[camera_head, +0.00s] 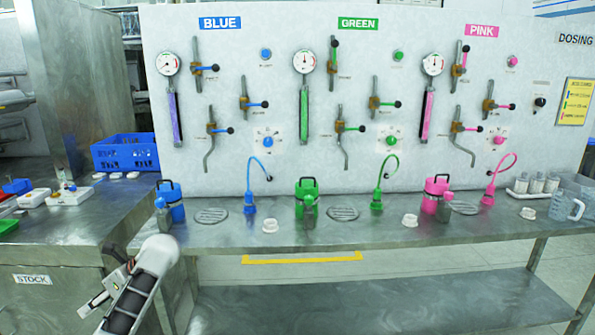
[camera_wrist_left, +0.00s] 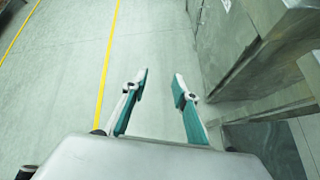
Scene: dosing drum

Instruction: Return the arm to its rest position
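My left arm shows at the lower left of the head view, in front of the gap between the stock bench and the dosing bench. Its gripper (camera_head: 98,298) hangs low beside the front of the stock bench (camera_head: 50,252), clear of the bench tops. In the left wrist view the two fingers of the left gripper (camera_wrist_left: 162,80) stand apart with only floor between them, so it is open and empty. My right arm and gripper are not in view.
The dosing bench (camera_head: 340,238) carries blue (camera_head: 170,200), green (camera_head: 306,192) and pink (camera_head: 436,192) canisters. A clear jug (camera_head: 567,205) stands at its right end. A blue crate (camera_head: 125,152) sits on the stock bench. In the wrist view, metal furniture (camera_wrist_left: 245,55) stands right of open floor.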

